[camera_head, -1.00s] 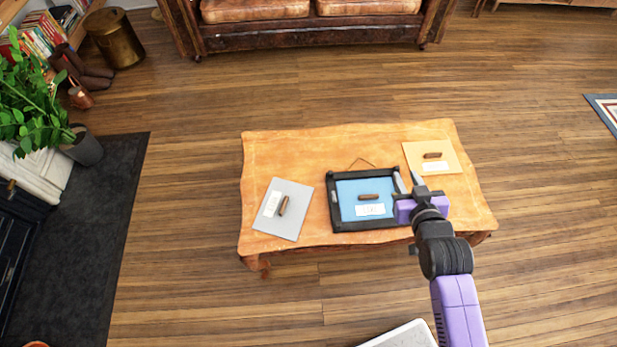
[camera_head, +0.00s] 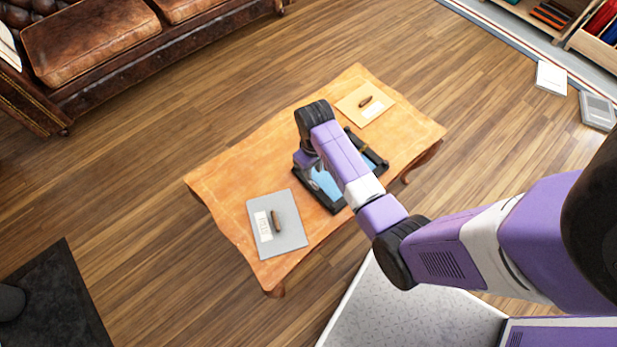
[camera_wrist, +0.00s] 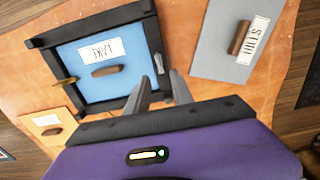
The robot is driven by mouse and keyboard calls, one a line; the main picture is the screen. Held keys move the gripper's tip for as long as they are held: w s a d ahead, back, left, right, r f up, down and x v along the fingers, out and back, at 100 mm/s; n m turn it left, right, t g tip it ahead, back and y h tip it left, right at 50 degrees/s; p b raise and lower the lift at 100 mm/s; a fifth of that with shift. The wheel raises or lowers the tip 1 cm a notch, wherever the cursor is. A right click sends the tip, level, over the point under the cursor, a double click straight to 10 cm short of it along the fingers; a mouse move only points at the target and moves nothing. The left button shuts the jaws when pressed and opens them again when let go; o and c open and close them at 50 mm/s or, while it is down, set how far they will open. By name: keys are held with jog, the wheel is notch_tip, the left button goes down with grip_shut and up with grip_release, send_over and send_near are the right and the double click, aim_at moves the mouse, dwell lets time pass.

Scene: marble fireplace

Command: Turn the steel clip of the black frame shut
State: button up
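The black frame (camera_head: 334,208) lies on the wooden table, partly hidden by my arm in the head view. In the wrist view the frame (camera_wrist: 92,24) holds a blue panel (camera_wrist: 122,45) with a white label and a brown handle. The steel clip (camera_wrist: 158,63) is on the frame's right bar there and lies roughly along it. A brass-coloured clip (camera_wrist: 66,82) lies across the left bar. My gripper (camera_wrist: 161,76) is open, its two fingertips apart near the steel clip, one on each side in the picture. Contact cannot be told.
A grey board (camera_head: 290,233) with a brown handle lies beside the frame; it also shows in the wrist view (camera_wrist: 212,45). A tan board (camera_head: 352,110) lies on the far side. The table (camera_head: 225,190) is otherwise clear. A leather sofa (camera_head: 90,45) stands behind.

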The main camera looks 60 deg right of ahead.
aim_at(314, 185)
notch_tip(314, 185, down, 7)
jog(key=shift+f+b, duration=0.1)
jog(key=shift+b, duration=0.5)
grip_shut()
